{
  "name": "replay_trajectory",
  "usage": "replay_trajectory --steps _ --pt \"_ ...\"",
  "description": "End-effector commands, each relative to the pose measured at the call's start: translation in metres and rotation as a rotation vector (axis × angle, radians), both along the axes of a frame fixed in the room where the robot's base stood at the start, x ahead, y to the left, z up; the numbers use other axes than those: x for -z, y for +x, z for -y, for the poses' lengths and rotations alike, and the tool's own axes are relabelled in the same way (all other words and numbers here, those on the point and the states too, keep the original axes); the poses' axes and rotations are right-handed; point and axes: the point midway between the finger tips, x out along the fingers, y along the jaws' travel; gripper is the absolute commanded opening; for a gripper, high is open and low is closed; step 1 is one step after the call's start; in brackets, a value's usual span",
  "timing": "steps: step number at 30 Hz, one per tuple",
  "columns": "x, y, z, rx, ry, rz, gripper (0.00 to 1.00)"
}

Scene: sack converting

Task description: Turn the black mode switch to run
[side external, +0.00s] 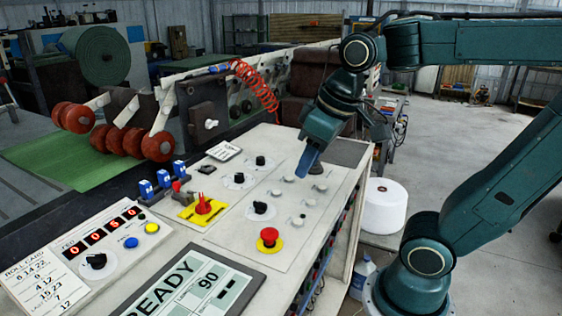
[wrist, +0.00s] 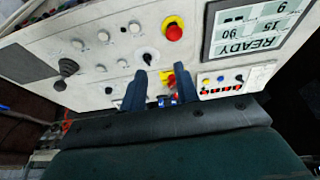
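Several black rotary switches are on the white console, and I cannot read which one is marked as the mode switch. Two more are a black switch (side external: 260,161) and a black switch (side external: 239,178) farther back. Another black knob (side external: 96,261) is on the display panel at left. My gripper (side external: 308,165) is above the console's right part, pointing down, apart from the switches. The wrist view shows its two fingers (wrist: 160,78) spread and empty.
A red emergency button (side external: 268,237) and a red handle on a yellow plate (side external: 203,208) stand up nearby. A black joystick (side external: 318,168) is beside my gripper. A READY screen (side external: 190,288) lies at the front. Small pale knobs (side external: 298,221) surround the switches.

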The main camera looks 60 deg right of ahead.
Motion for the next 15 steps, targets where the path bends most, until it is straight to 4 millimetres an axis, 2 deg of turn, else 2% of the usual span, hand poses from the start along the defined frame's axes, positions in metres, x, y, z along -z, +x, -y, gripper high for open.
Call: replay_trajectory --steps 8,15 --pt "-0.003 0.049 0.015 0.005 -0.004 -0.123 0.31" --pt "0.004 0.091 0.032 0.005 0.0 -0.225 0.31"
